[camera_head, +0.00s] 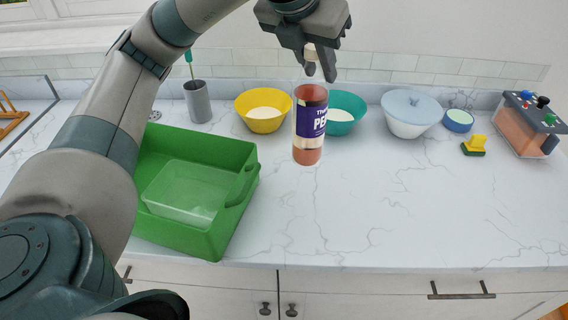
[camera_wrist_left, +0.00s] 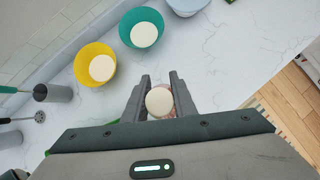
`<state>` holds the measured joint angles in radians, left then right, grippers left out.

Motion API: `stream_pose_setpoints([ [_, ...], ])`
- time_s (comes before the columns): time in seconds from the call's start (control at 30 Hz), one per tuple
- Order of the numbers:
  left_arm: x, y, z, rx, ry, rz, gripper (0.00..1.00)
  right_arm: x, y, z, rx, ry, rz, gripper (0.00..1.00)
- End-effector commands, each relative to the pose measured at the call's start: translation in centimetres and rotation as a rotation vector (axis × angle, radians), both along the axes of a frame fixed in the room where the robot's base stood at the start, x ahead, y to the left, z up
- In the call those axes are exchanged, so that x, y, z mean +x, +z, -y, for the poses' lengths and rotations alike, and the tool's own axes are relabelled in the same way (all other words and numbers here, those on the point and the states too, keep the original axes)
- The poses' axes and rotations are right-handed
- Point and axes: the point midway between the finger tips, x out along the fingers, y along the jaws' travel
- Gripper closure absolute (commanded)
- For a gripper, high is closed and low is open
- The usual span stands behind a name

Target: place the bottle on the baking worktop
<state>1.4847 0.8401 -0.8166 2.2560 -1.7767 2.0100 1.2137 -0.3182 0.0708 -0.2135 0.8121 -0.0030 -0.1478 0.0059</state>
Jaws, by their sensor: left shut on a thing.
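The bottle (camera_head: 310,122) is clear with reddish contents, a purple label and a pale cap. It is upright in the head view, in front of the teal bowl. My left gripper (camera_head: 320,68) is shut on it from above, at the cap. In the left wrist view the round cap (camera_wrist_left: 159,101) shows between the two fingers of my left gripper (camera_wrist_left: 160,92). The baking worktop (camera_head: 400,215) is a white marbled counter under the bottle. I cannot tell for sure whether the bottle's base touches it. My right gripper is in neither view.
A green crate (camera_head: 222,240) holding a clear container (camera_head: 186,190) stands at left. Behind are a grey utensil cup (camera_head: 198,101), yellow bowl (camera_head: 262,125), teal bowl (camera_head: 345,126), white lidded bowl (camera_head: 410,127), a sponge (camera_head: 474,149) and a condiment rack (camera_head: 528,136). The front middle and right are clear.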

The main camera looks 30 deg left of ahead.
Motion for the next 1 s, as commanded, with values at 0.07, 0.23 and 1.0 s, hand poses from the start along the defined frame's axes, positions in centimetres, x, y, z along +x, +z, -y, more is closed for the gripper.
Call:
stream_pose_setpoints([
  [0.07,0.0,-0.2,0.0,-0.001,0.001,0.003,1.0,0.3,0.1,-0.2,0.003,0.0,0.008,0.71],
  [0.23,0.0,-0.2,0.0,-0.001,0.001,0.003,1.0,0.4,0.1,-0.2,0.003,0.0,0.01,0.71],
  [1.0,1.0,-3.1,-4.6,-0.002,0.003,-0.002,1.0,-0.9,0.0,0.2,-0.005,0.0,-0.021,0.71],
])
